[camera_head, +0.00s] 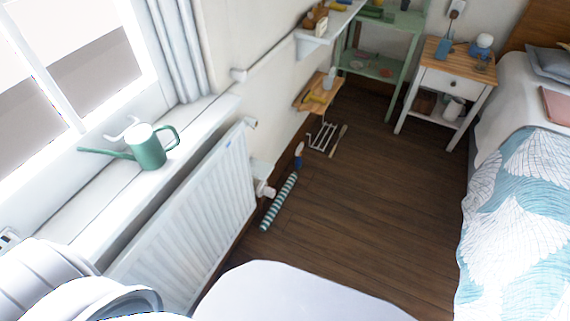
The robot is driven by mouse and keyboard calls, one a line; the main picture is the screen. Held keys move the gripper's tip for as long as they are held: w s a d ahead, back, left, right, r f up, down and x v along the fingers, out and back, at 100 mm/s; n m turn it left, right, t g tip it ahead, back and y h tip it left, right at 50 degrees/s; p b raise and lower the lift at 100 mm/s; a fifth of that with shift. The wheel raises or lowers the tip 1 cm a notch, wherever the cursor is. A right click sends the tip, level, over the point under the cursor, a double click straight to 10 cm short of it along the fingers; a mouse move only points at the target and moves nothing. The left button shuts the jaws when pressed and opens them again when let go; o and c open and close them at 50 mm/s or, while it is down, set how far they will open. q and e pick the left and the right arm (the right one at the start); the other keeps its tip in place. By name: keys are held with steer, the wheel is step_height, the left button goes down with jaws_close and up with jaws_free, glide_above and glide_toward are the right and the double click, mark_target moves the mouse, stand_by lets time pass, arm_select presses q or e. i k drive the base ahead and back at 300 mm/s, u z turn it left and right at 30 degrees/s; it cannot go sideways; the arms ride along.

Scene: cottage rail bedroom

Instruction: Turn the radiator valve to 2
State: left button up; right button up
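The white panel radiator (190,225) stands under the window sill on the left. A small white valve knob (264,188) sticks out at its far lower end, close to the floor. The knob is too small to read any number or mark on it. Another small fitting (251,123) shows at the radiator's far top corner. Neither of my grippers is in view. White rounded parts of my own body fill the lower left corner, and a pale rounded part covers the bottom middle, with nothing of mine near the valve.
A striped roll (279,202) lies on the floor beside the valve, and a blue-and-white bottle (298,155) is just beyond. A green-and-white watering can (150,148) stands on the sill. The bed (530,205) is at right. Wooden floor (380,190) between is clear.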

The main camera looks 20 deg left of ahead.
mark_target(267, 191)
steer(key=i, duration=3.6)
steer(key=u, duration=3.4)
